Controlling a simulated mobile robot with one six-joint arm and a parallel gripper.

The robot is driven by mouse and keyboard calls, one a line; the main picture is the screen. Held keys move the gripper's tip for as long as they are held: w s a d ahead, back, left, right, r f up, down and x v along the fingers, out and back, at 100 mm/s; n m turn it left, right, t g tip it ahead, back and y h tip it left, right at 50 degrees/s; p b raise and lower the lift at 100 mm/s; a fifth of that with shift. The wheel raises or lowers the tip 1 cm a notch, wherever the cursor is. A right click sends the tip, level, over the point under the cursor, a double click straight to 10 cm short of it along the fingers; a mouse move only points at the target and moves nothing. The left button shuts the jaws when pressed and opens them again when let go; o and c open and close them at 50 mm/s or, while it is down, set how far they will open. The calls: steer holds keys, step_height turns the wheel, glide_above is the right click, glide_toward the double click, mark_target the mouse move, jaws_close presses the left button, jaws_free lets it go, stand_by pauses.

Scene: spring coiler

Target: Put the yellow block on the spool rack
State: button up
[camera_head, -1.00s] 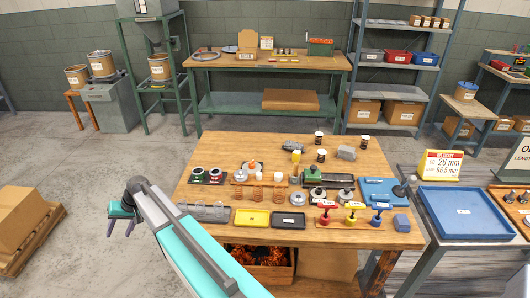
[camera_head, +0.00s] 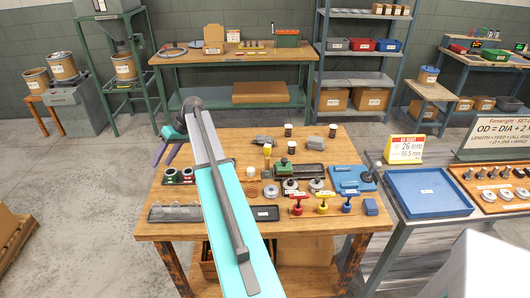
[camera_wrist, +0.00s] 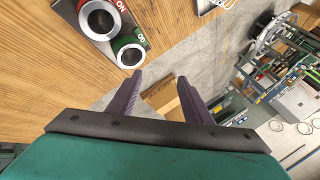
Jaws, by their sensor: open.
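A small yellow block (camera_head: 267,151) sits on the wooden workbench, right of my arm and toward the back, in the head view. What looks like the wooden spool rack is mostly hidden behind my arm; a white spool (camera_head: 251,173) and a copper-coloured one (camera_head: 252,190) show beside the arm. My gripper (camera_head: 171,152) is open and empty by the bench's left edge, left of the block and rack. In the wrist view its two purple fingers (camera_wrist: 158,98) are apart with nothing between them. Neither block nor rack shows there.
Red and green ring gauges (camera_head: 179,176) stand near the bench's left edge, also close in the wrist view (camera_wrist: 112,30). Red, yellow and blue handled tools (camera_head: 322,203) line the front right. A blue tray (camera_head: 425,192) stands on the right-hand table.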

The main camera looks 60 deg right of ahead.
steer(key=s+d+r+n+h+b, duration=0.1)
steer(key=s+d, duration=0.2)
steer(key=d, duration=0.3)
steer(key=s+d+b, duration=0.1)
steer(key=s+d, duration=0.2)
steer(key=d, duration=0.4)
steer(key=n+h+b, duration=0.2)
steer(key=h+b, duration=0.2)
steer(key=b, duration=0.1)
glide_toward(269, 146)
step_height(269, 146, up, 2)
steer(key=shift+s+d+r, duration=0.15)
steer(key=shift+s+d, duration=0.15)
steer(key=shift+d, duration=0.05)
steer(key=shift+w, duration=0.1)
steer(key=shift+p+x, duration=0.7)
steer(key=shift+x, duration=3.6)
steer(key=shift+a, duration=0.15)
